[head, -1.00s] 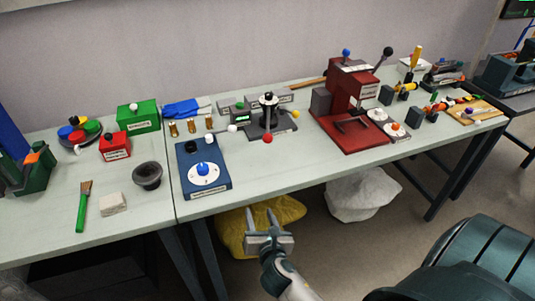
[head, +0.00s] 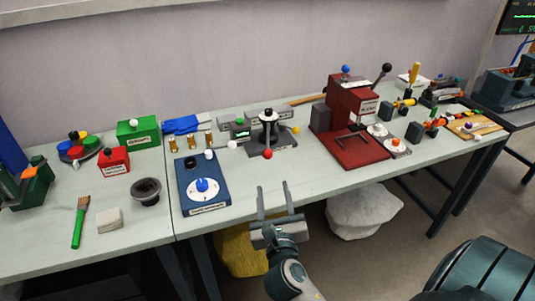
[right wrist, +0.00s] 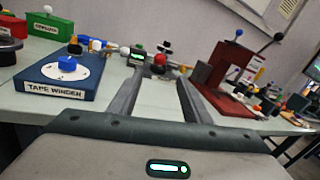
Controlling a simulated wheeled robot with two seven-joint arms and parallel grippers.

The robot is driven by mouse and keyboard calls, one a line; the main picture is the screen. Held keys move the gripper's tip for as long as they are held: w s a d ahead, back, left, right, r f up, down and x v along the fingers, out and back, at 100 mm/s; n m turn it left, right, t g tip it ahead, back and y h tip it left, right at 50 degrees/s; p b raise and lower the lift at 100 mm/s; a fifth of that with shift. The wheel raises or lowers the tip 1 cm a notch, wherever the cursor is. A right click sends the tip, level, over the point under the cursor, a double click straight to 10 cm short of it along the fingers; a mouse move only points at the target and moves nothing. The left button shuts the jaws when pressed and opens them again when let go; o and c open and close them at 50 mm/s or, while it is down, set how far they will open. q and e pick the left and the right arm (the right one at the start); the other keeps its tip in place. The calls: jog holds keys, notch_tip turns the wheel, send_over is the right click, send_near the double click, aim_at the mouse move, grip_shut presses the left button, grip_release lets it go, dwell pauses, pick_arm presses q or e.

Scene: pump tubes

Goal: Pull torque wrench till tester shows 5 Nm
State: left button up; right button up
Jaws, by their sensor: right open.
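A small grey box with a lit green display (head: 241,129), which looks like the tester, stands near the back of the bench. It also shows in the right wrist view (right wrist: 137,52); its reading is too small to make out. Beside it stands a dark-based device with ball-ended arms (head: 268,137), with a red ball (head: 267,154) toward me. I cannot tell surely which part is the torque wrench. My right gripper (head: 274,188) is open and empty at the bench's front edge, short of the device. In the right wrist view its fingers (right wrist: 159,76) point toward the red ball. My left gripper is out of view.
The blue tape winder (head: 203,197) stands left of my right gripper. A red press (head: 352,120) stands to the right. The bench top (head: 310,178) between them is clear near the front. A white sack (head: 362,210) and a yellow sack (head: 240,250) lie below.

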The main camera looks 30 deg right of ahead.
aim_at(268, 157)
jog(key=p+x, duration=0.2)
jog(key=x, duration=1.3)
jog(key=shift+w+d+r+p, duration=0.1)
jog(key=shift+w+d+p, duration=0.1)
jog(key=shift+w+p, duration=0.1)
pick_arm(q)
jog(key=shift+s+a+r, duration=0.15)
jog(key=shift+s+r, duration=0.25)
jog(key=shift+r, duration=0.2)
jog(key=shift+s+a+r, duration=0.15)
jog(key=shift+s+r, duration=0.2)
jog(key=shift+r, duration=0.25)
pick_arm(e)
jog(key=shift+w+d, duration=0.3)
jog(key=shift+w, duration=0.2)
